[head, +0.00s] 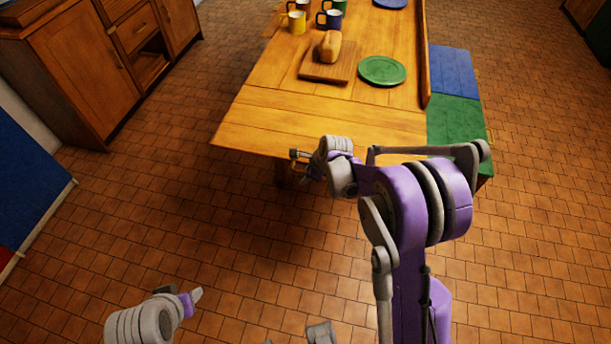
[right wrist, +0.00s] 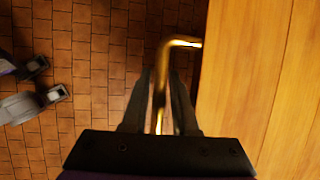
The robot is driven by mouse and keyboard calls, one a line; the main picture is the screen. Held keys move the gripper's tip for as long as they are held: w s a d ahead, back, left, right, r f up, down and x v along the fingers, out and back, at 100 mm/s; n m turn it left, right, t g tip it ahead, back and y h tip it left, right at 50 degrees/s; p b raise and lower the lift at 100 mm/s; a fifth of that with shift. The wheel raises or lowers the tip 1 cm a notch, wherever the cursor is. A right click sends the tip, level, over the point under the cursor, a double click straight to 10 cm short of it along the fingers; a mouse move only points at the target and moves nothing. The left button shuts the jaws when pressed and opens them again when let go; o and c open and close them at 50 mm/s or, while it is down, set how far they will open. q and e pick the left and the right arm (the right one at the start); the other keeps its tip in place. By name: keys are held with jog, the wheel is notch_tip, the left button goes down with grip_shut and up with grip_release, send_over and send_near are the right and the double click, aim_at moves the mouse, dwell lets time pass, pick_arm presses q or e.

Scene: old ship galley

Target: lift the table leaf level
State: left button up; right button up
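The wooden table leaf (head: 310,120) is the near end section of the table, beyond a seam across the planks. It looks roughly in line with the tabletop; I cannot tell any small tilt. In the right wrist view, the leaf (right wrist: 255,80) fills the right side, with a bent brass handle (right wrist: 178,42) beside its edge. My right gripper (head: 300,165) is at the leaf's near edge. Its fingers (right wrist: 161,90) stand apart on both sides of the brass bar. My left gripper (head: 182,292) is open and empty, low over the floor, away from the table.
A bread loaf (head: 330,46) lies on a board (head: 312,66), beside a green plate (head: 382,71). Several mugs, including a yellow one (head: 293,24), stand farther back. A bench with a green cushion (head: 455,121) flanks the right side. A wooden cabinet (head: 75,70) stands left; the tiled floor between is clear.

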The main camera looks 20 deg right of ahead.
jog(key=v, duration=1.1)
jog(key=shift+p, duration=0.4)
jog(key=s+a+r+n+h+p, duration=0.1)
jog(key=s+r+n, duration=0.4)
jog(key=s+n, duration=0.7)
jog(key=s+a+r+n+t+h+p, duration=0.1)
jog(key=s+r+n+p, duration=0.3)
jog(key=s+n, duration=0.7)
jog(key=shift+s+a+r+n+h, duration=0.4)
jog(key=shift+s+a+r, duration=0.15)
jog(key=shift+s+r, duration=0.2)
jog(key=shift+s+d, duration=0.1)
jog(key=shift+s, duration=0.05)
